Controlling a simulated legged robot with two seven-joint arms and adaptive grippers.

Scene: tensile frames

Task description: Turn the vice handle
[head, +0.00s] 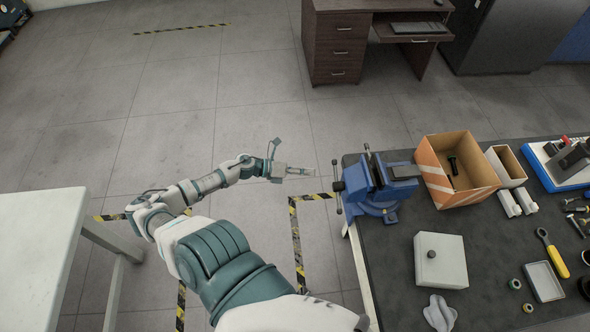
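A blue bench vice (382,197) stands at the left edge of the dark workbench. Its thin metal handle (336,188) hangs at the vice's left side, near the bench edge. My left gripper (294,158) is to the left of the handle, with a gap of floor between them. One finger points up and the other points right towards the vice, so it looks open, and nothing is between the fingers. My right gripper is out of view.
A white table (40,235) stands at left. A brown desk (338,50) is behind. Open floor lies between.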

